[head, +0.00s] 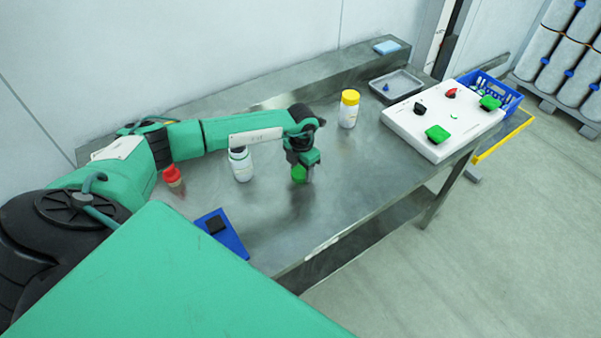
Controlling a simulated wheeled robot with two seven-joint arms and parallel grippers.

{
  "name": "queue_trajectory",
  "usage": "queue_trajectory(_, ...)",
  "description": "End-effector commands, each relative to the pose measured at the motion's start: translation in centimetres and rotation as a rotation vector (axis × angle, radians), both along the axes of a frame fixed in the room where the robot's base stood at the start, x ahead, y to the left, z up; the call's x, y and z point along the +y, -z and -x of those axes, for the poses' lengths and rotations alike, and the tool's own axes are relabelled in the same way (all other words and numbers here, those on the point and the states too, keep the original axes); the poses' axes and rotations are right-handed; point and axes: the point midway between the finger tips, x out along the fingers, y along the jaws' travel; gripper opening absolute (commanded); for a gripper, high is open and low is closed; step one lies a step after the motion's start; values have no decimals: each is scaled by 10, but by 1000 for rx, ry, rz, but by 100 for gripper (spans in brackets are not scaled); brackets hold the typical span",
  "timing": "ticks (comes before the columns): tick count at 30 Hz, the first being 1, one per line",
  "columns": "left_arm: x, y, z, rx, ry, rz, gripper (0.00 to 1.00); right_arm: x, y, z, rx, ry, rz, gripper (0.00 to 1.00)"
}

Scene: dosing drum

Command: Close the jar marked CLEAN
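A white jar (240,168) stands upright on the steel table, partly behind my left forearm; its top looks white, and I cannot read its label. My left gripper (301,174) points down over the table, to the right of this jar. A bright green lid (298,174) is between its fingertips, and the fingers look shut on it, low above the table. Another white jar (347,117) with a yellow lid stands farther back, right of the gripper. A red-topped item (172,175) is at the left, beside my arm. I cannot tell which jar is marked CLEAN. My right gripper is not in view.
A white panel (420,137) with black, red and green pieces is at the right, before a blue crate (507,98). A grey tray (397,87) is behind it. A blue board (232,238) with a black block lies near the front edge. Table right of the gripper is clear.

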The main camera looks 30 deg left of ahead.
Motion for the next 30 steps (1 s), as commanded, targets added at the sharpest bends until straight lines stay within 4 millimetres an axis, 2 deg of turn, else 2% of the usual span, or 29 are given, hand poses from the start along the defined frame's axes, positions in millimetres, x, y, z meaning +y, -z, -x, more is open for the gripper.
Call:
queue_trajectory(10,0,-4,0,-1,0,0,31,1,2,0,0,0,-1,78)
queue_trajectory(17,1,-29,-1,-4,2,-1,31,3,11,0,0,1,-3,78)
queue_trajectory(20,1,-52,-1,-6,1,0,31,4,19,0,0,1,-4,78)
queue_trajectory(30,0,-149,-1,-6,2,1,31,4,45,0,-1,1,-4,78)
